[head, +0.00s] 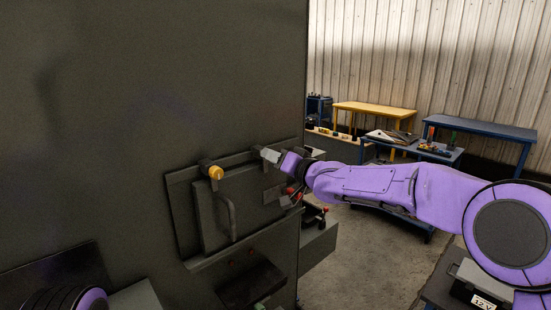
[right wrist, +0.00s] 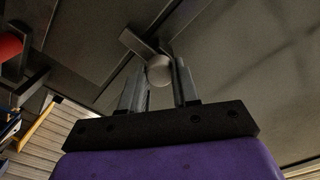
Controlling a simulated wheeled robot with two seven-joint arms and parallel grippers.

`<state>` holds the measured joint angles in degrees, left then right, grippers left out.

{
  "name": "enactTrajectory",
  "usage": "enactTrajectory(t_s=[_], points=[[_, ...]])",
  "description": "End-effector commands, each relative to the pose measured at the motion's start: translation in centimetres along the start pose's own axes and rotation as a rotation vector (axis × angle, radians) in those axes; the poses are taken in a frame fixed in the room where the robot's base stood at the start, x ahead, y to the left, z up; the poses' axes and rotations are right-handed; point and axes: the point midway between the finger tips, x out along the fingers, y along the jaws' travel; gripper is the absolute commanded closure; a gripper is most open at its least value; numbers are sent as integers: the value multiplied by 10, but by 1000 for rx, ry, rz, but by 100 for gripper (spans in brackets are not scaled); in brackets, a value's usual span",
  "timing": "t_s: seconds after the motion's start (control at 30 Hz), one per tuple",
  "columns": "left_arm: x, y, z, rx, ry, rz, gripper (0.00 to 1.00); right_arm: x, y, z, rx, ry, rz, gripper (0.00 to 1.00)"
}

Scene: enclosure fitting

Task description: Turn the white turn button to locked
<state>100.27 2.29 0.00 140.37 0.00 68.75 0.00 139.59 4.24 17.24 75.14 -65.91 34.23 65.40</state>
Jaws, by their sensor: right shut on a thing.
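The white turn button shows in the right wrist view as a pale round knob (right wrist: 159,70) with a flat grey bar behind it, slanting to the upper left. My right gripper (right wrist: 160,80) has one finger on each side of the knob and is shut on it. In the head view my right gripper (head: 279,158) reaches in from the right to the upper right corner of the panel door (head: 207,212), where a small pale piece of the button (head: 269,155) shows. The gripper hides most of the button there. My left gripper is out of view.
A yellow knob (head: 215,172) sits at the door's top left, and a bar handle (head: 230,218) stands out from the door. Small red parts (head: 290,191) lie just below my right gripper. A dark ledge (head: 252,284) juts out below. Tables stand far back right.

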Motion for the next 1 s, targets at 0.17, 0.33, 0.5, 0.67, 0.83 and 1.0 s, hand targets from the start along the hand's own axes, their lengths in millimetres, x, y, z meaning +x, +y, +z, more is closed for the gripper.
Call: enactTrajectory(t_s=[0.17, 0.33, 0.5, 0.67, 0.83, 1.0], points=[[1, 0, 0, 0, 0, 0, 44, 1, 3, 9, 10, -16, 5, 100], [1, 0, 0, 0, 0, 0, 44, 1, 3, 9, 11, -16, 5, 100], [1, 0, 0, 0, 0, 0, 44, 1, 3, 9, 10, -15, 5, 53], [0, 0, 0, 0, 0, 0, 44, 0, 2, 6, 9, -9, 3, 44], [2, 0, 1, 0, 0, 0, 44, -2, 2, 3, 9, -5, 4, 44], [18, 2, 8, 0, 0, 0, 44, -28, 4, 6, 10, -2, 2, 44]])
